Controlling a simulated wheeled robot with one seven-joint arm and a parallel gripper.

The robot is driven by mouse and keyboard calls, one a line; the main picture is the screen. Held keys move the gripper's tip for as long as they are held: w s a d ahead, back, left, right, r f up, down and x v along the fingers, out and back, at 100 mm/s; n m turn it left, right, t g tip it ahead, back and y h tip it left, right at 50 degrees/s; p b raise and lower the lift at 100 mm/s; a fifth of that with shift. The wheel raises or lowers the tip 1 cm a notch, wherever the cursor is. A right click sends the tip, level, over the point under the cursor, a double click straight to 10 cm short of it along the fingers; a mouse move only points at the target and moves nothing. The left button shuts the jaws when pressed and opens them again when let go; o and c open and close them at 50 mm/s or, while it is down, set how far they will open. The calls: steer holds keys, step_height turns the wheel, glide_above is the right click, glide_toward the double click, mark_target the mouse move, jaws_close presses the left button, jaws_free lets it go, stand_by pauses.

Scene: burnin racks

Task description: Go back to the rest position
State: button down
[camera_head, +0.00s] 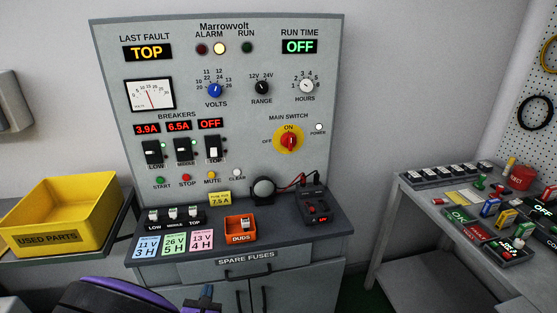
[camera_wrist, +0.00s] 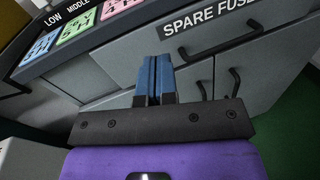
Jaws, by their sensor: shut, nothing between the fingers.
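My gripper (camera_wrist: 154,78) has blue fingers that are shut together with nothing between them. In the wrist view it points at the grey cabinet front below the label SPARE FUSES. In the head view my gripper (camera_head: 206,291) shows at the bottom, low in front of the cabinet doors. It looks apart from the bench. The Marrowvolt panel (camera_head: 225,130) stands upright behind the bench. Its LAST FAULT display reads TOP, RUN TIME reads OFF, and the middle lamp under ALARM and RUN is lit yellow. The main switch (camera_head: 289,139) is red on a yellow plate.
The bench top (camera_head: 285,233) holds an orange DUDS box (camera_head: 240,235), coloured cards, a fuse holder (camera_head: 174,219) and a small black tester (camera_head: 314,207). A yellow USED PARTS bin (camera_head: 60,215) stands at left. A cluttered side table (camera_head: 420,215) stands at right. Cabinet handles (camera_wrist: 222,43) jut out near my gripper.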

steer(key=w+d+r+m+g+h, duration=0.5)
steer(key=d+r+m, duration=0.3)
steer(key=d+r, duration=0.35)
steer(key=w+d+r+m+g+h, duration=0.4)
steer(key=w+d+r+m, duration=0.25)
steer(key=d+r, duration=0.55)
steer(key=s+d+r+m+g, duration=0.35)
steer(key=d+r+m, duration=0.25)
steer(key=d+r, duration=0.25)
steer(key=s+d+r+m+g+y, duration=0.25)
steer(key=s+d+r+m, duration=0.2)
steer(key=d, duration=0.25)
steer(key=s+d+r+m+g+y, duration=0.1)
steer(key=s+d+r+m+y, duration=0.2)
steer(key=s+d+r, duration=0.4)
steer(key=s+d+r+m+t+y, duration=0.2)
steer(key=s+m, duration=0.1)
steer(key=s, duration=0.3)
steer(key=s+d+r+m+t+y, duration=0.1)
steer(key=s+d+r+m+y, duration=0.1)
steer(key=s, duration=0.4)
steer(key=shift+s+d+r+m+t, duration=0.2)
steer(key=shift+m+t, duration=0.2)
steer(key=shift+m, duration=0.3)
